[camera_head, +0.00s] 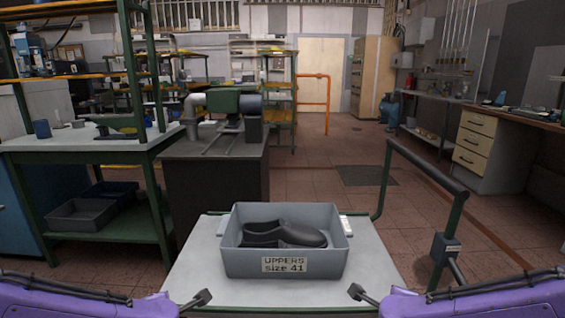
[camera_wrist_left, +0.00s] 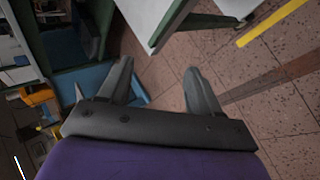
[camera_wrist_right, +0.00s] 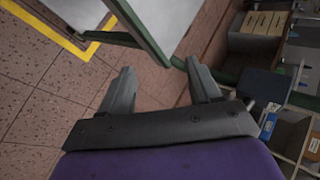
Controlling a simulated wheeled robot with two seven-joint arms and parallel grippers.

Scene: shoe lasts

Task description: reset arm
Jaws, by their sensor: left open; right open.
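My left gripper (camera_head: 204,297) is at the lower left of the head view, near the front left of the small table. The left wrist view shows its two fingers (camera_wrist_left: 158,85) apart with nothing between them. My right gripper (camera_head: 357,292) is at the lower right, near the table's front right. The right wrist view shows its fingers (camera_wrist_right: 160,88) apart and empty. A grey bin (camera_head: 285,258) labelled "UPPERS size 41" stands on the table, with dark shoe uppers (camera_head: 283,233) inside. Both grippers are apart from the bin.
The light table (camera_head: 190,275) under the bin has clear strips at its sides. A green rail (camera_head: 425,172) stands to its right. A dark bench with a machine (camera_head: 230,102) is behind, and a green workbench (camera_head: 85,145) is at the left. Open tiled floor lies beyond at the right.

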